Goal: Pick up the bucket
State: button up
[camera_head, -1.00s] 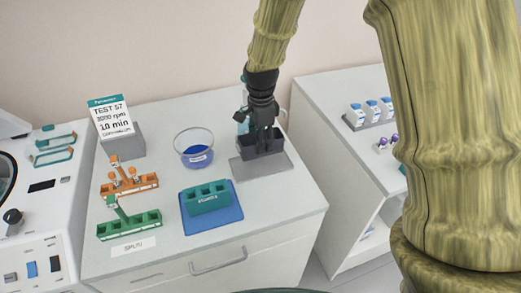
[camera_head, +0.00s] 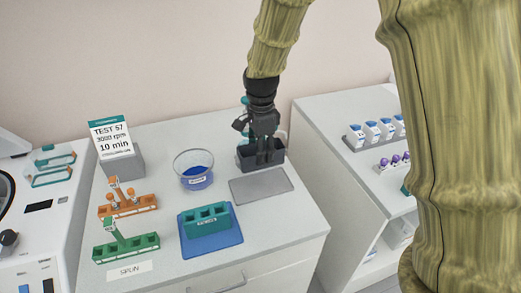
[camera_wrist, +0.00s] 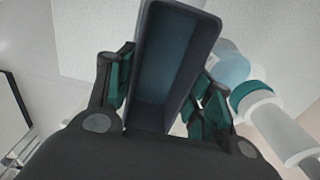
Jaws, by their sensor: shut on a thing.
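The bucket (camera_head: 262,167) is a dark grey-blue, open-topped rectangular container. It shows at the back right of the white bench in the head view, just behind the grey mat (camera_head: 262,186). My gripper (camera_head: 265,157) comes down from above and is shut on the bucket. In the wrist view the empty bucket (camera_wrist: 176,55) sits between the two fingers, one on each long side. The head view does not clearly show the gap between the bucket and the bench.
A glass bowl of blue liquid (camera_head: 194,178) stands left of the bucket. A teal rack (camera_head: 208,219) sits on a blue mat. Orange (camera_head: 127,206) and green (camera_head: 126,247) racks stand left. A teal-and-clear object (camera_wrist: 255,100) stands close beside the bucket.

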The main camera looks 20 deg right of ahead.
jog(key=shift+r+p, duration=1.85)
jog(key=shift+r, duration=0.45)
